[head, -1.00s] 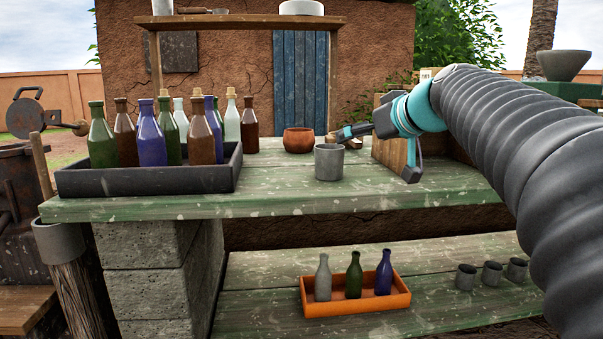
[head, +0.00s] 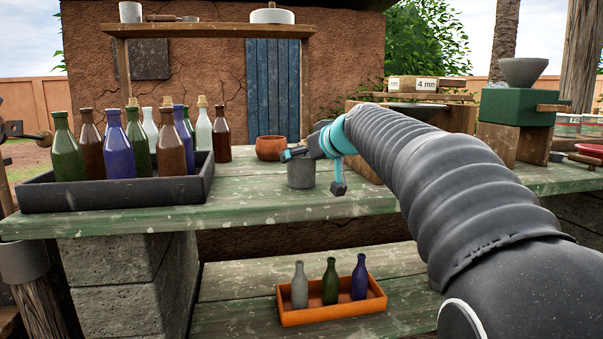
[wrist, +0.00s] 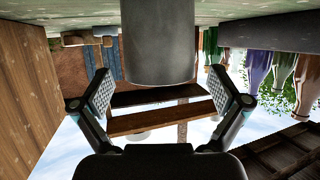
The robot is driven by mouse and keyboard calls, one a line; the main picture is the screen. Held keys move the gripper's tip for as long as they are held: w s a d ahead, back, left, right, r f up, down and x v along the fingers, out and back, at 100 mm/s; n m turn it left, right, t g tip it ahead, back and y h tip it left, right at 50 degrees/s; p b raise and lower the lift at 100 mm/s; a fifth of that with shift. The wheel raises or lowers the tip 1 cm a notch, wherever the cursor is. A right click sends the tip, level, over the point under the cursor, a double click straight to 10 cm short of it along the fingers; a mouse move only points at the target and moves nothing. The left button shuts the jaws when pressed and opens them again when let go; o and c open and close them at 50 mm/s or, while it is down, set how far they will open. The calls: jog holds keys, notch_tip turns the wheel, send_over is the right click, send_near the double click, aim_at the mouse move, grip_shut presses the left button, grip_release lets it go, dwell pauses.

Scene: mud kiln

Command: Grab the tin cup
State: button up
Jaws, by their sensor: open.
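The tin cup (head: 300,176) is a grey metal cylinder standing upright on the green worn bench top. My gripper (head: 290,153) is at the cup's upper part and hides some of its rim. The wrist view looks upside down. In it the cup (wrist: 160,45) is centred between the two open fingers (wrist: 160,92), with a gap on both sides. No contact shows. I cannot tell how deep the cup sits between the pads.
A dark tray (head: 110,193) of several bottles stands to the left. A terracotta bowl (head: 270,148) is just behind the cup. A wooden box (head: 372,170) stands to the right. An orange tray (head: 333,309) with 3 bottles is on the lower shelf.

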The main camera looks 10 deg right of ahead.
jog(key=shift+x, duration=1)
jog(key=c, duration=1.2)
jog(key=shift+r, duration=0.1)
